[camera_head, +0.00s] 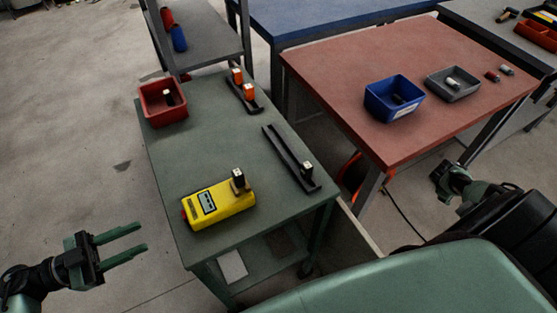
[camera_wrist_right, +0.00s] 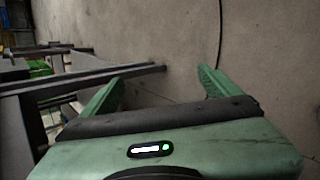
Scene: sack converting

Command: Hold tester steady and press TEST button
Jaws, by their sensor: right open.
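The yellow tester (camera_head: 232,200) lies on the near end of the green table (camera_head: 212,138). It has a small grey display, and a red part shows at its left end. A black piece with a light top (camera_head: 239,178) stands at the tester's right end. My left gripper (camera_head: 142,237) is open and empty, left of the green table and apart from the tester. My right gripper (camera_wrist_right: 158,78) is open and empty in the right wrist view, above the floor. In the head view, my right arm is at the right, far from the tester.
On the green table are a red bin (camera_head: 150,112) and two dark rails (camera_head: 283,150) with small parts. A red-topped table (camera_head: 340,75) to the right holds a blue bin (camera_head: 377,102) and a grey tray (camera_head: 440,90). Floor is clear left of the green table.

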